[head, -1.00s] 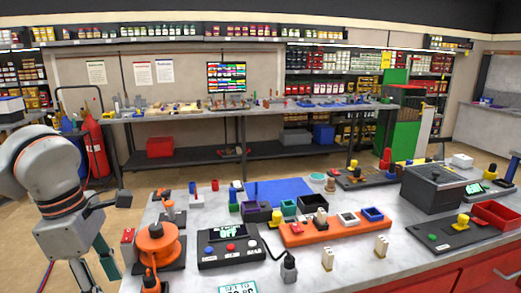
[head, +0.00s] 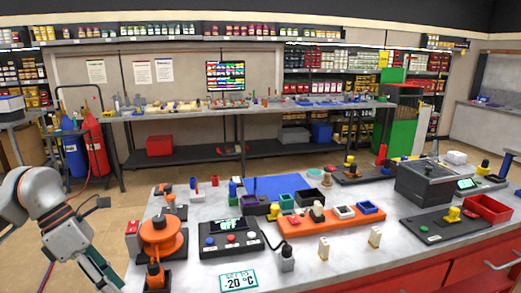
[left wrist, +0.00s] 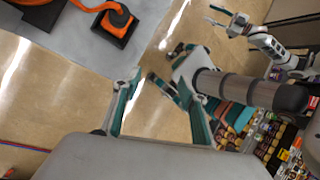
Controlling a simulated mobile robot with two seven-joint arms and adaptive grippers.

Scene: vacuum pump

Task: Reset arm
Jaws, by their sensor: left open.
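My left gripper (head: 108,275) hangs at the lower left of the head view, beside the left end of the bench and apart from everything on it. In the left wrist view its two fingers (left wrist: 146,78) are spread with nothing between them, over bare floor. An arm with a small gripper (left wrist: 218,16), seemingly my right one, shows at the top right of the left wrist view. Its fingers look spread and empty. My right gripper is outside the head view.
The grey bench (head: 325,270) carries an orange round device (head: 160,238), a control box reading OFF (head: 228,238), an orange tray (head: 330,222) and a sign reading -20 °C (head: 238,281). A red cylinder (head: 96,152) stands behind my left arm. Floor left of the bench is clear.

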